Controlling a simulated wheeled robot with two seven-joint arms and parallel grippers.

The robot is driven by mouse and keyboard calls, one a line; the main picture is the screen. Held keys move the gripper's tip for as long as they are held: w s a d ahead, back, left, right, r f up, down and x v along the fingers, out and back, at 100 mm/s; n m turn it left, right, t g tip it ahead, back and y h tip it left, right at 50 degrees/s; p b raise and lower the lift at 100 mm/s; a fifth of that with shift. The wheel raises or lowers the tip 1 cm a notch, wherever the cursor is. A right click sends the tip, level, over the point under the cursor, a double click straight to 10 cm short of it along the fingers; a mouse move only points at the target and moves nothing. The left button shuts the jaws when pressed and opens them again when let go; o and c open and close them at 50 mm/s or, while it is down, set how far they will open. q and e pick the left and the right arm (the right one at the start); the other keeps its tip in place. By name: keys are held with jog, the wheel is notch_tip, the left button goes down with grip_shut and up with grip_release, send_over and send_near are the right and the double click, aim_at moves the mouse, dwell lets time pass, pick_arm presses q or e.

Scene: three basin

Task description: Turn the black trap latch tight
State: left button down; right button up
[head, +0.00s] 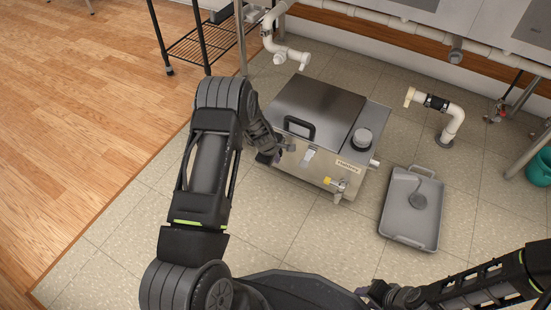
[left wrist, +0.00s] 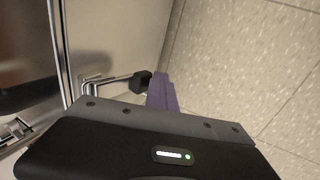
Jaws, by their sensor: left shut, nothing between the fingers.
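The steel trap box (head: 320,126) stands on the tiled floor with its lid down and a black lid handle (head: 299,127) on top. In the left wrist view, the black trap latch knob (left wrist: 141,80) sits at the end of a metal rod beside the box wall. My left gripper (head: 277,153) is at the box's front left corner. Its purple fingers (left wrist: 162,93) are shut and empty, right beside the knob; I cannot tell whether they touch it. The gripper hides most of this corner in the head view. My right gripper (head: 385,293) is low at the bottom edge, its fingers unclear.
A grey tray (head: 409,232) holding a strainer-like part lies right of the box. A tap (head: 340,188) sticks out of the box front. White pipes (head: 453,122) stand behind right, and a black rack (head: 200,45) stands behind left. Floor left of my arm is clear.

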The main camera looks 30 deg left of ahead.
pick_arm(q)
jog(key=shift+w+r, duration=0.1)
jog(key=shift+r, duration=0.05)
dwell(0.3)
jog(key=shift+w+r+p, duration=0.2)
jog(key=shift+r+p, duration=0.45)
jog(key=shift+r, duration=0.2)
jog(key=shift+w, duration=0.1)
jog(key=s+p+v, duration=0.1)
jog(key=p+v, duration=0.2)
jog(key=v, duration=0.4)
jog(key=shift+s, duration=0.15)
